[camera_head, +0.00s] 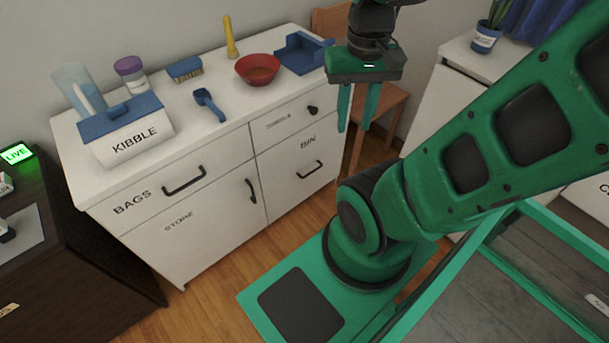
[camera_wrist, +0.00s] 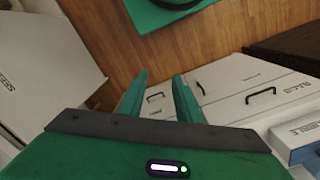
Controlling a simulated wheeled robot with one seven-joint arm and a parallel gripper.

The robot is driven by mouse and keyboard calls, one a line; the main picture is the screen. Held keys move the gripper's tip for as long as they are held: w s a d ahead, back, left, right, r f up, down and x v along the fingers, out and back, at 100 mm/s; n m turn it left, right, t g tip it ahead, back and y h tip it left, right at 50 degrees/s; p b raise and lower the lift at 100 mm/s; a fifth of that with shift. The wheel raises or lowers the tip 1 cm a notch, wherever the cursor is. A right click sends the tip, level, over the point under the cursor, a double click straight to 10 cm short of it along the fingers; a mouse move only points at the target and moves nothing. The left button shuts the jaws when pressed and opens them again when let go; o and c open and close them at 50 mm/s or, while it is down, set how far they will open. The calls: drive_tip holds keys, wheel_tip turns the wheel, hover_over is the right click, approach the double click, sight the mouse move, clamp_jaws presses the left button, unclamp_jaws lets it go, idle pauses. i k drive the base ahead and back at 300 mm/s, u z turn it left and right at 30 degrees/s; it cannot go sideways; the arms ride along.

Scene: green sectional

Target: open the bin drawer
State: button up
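The bin drawer (camera_head: 290,176) is the white lower-right front of the cabinet, marked BIN, with a dark bar handle (camera_head: 311,170). It looks closed, flush with the fronts around it. In the wrist view its handle (camera_wrist: 155,97) seems to show small between my fingers. My gripper (camera_head: 357,118) is open and empty, fingers pointing down, above and to the right of the drawer in the head view. It is apart from the handle. In the wrist view the two green fingers (camera_wrist: 160,78) stand apart with nothing between them.
The cabinet top (camera_head: 215,135) holds a KIBBLE box (camera_head: 134,140), a red bowl (camera_head: 257,70), a blue scoop (camera_head: 208,103) and a blue tray (camera_head: 303,54). A wooden chair (camera_head: 385,105) stands right of the cabinet. Wooden floor (camera_head: 235,267) lies open before the cabinet.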

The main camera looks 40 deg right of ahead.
sight(291, 170)
drive_tip(key=k, duration=1.3)
drive_tip(key=z, duration=0.45)
drive_tip(key=i, duration=0.95)
drive_tip(key=z, duration=0.15)
